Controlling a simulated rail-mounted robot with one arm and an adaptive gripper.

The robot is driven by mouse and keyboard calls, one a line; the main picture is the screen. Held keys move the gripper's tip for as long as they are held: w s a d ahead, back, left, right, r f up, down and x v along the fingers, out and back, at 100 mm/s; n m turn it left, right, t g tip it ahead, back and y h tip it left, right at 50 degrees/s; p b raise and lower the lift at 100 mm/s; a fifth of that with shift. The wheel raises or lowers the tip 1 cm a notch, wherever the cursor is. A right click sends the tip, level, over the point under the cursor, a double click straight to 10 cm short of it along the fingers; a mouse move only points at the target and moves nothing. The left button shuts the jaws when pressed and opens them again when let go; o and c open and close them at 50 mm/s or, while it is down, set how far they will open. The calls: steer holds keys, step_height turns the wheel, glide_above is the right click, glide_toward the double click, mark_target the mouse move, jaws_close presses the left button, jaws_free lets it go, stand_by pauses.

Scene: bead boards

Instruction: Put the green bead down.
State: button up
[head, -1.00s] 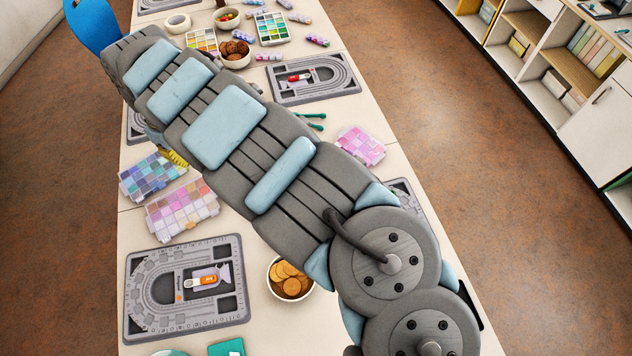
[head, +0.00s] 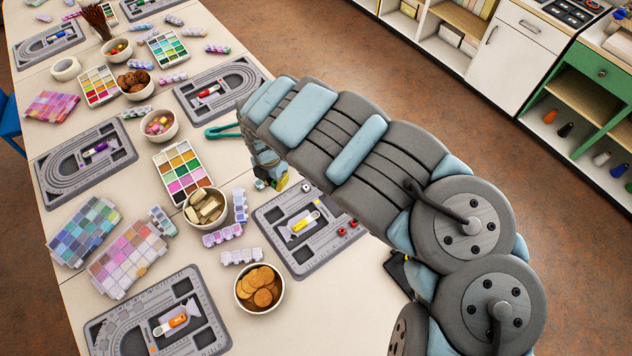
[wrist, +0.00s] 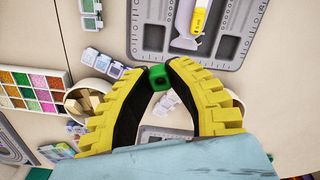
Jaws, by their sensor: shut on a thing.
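The green bead (wrist: 158,77) is between the yellow-and-black fingertips of my gripper (wrist: 160,74) in the wrist view. The fingers are shut on it. In the head view my gripper (head: 270,180) is near the back left corner of a grey bead board (head: 287,254), above the table. I cannot make out the bead there. That board holds a yellow-labelled vial (head: 305,222), with small red beads to its right. In the wrist view the board (wrist: 250,45) and vial (wrist: 199,17) lie beyond the fingertips. How high the bead is above the table is hard to tell.
A bowl of round biscuits (head: 259,288) is nearer. Another board (head: 158,315) lies front left. Bare table shows between them.

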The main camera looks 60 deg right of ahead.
steer(key=s+d+f+n, duration=0.2)
steer(key=s+d+f, duration=0.1)
steer(key=s, duration=0.5)
steer(key=s+d+f+n, duration=0.3)
steer(key=s+d, duration=0.1)
steer(key=s, duration=0.4)
steer(key=shift+w+d+f+b, duration=1.45)
steer(key=shift+w+f+b, duration=0.05)
steer(key=shift+w+b, duration=0.25)
steer(key=shift+w+d+f+b, duration=1.45)
steer(key=shift+w+b, duration=0.2)
steer(key=shift+b, duration=0.15)
steer(key=shift+w+d+f+b, duration=1.4)
steer(key=shift+w+f+b, duration=0.15)
steer(key=shift+w+b, duration=0.2)
steer(key=shift+d+f, duration=0.1)
steer(key=shift+w+d, duration=0.1)
steer(key=shift+d+f+b, duration=0.1)
steer(key=shift+f+b, duration=0.5)
steer(key=shift+f, duration=1.2)
